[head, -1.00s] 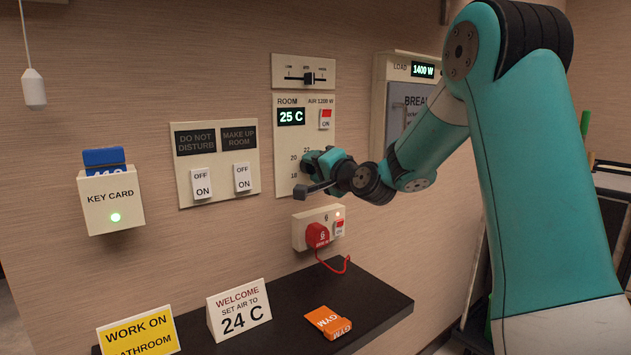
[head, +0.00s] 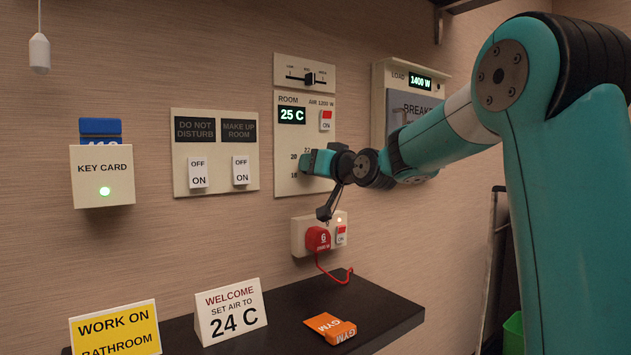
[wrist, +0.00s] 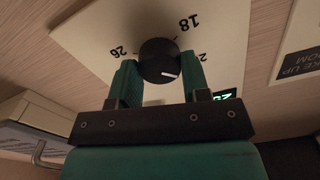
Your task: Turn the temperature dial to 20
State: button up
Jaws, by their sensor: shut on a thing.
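The temperature dial is a round black knob (wrist: 155,53) on the cream room panel (head: 318,135). In the head view my gripper hides it. My gripper (head: 306,162) is at the panel's lower part, its fingers (wrist: 159,78) on both sides of the knob, shut on it. In the wrist view, which is turned over, the knob's white pointer mark points right and slightly down, below a partly hidden number beginning with 2. The 18 (wrist: 190,22) is at upper right and the 26 (wrist: 118,51) at left. The room display (head: 292,115) reads 25 C.
A red plug (head: 318,238) with a red cord sits in the socket just below my gripper.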

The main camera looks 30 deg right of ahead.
jog(key=shift+f+n+b, duration=0.2)
jog(key=shift+n+b, duration=0.8)
jog(key=shift+n, duration=0.2)
jog(key=shift+r, duration=0.1)
jog(key=o, duration=0.9)
jog(key=shift+s, duration=0.1)
jog(key=s+b, duration=0.1)
jog(key=s, duration=1.6)
jog(key=shift+d, duration=0.25)
jog(key=shift+s, duration=0.1)
